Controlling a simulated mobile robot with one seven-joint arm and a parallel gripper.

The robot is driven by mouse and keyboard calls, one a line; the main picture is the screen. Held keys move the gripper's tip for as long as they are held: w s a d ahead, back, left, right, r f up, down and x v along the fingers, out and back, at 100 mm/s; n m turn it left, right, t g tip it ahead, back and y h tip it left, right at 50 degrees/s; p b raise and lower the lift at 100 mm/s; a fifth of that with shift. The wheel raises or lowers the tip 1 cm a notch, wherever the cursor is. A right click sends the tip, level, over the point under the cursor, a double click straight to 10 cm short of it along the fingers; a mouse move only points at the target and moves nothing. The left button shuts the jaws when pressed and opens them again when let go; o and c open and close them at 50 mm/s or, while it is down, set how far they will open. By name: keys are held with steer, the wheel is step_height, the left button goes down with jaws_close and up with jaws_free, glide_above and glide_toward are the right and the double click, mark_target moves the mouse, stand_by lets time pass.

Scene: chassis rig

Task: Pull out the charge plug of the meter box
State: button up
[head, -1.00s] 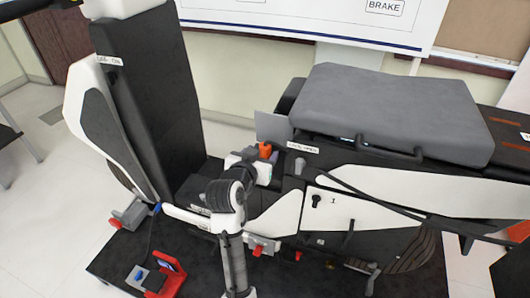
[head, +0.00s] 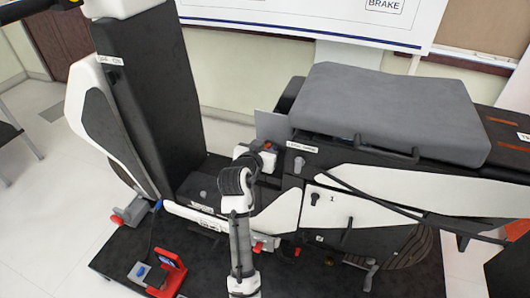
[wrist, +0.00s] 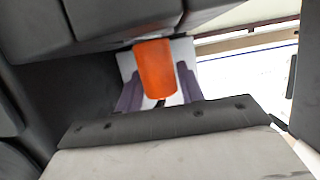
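An orange cylindrical plug (wrist: 155,68) shows in the wrist view, with a short dark piece below its lower end. The two grey-purple fingers of my gripper (wrist: 160,88) are on either side of it, close to its sides. I cannot tell whether they press on it. In the head view, my gripper (head: 264,160) is beside the left end of the grey-topped black body, with a small orange-red bit of the plug (head: 270,146) showing. The plug's seat and most of the fingers are hidden there. I cannot clearly make out the meter box.
The black rig with a grey cushion (head: 385,110) fills the right. A black upright column (head: 145,95) stands at left. A dark cable (head: 380,200) slants across the white side panel. A red bracket (head: 170,272) stands on the black base at lower left. A white board hangs behind.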

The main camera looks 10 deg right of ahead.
steer(key=c, duration=0.7)
steer(key=shift+r, duration=0.15)
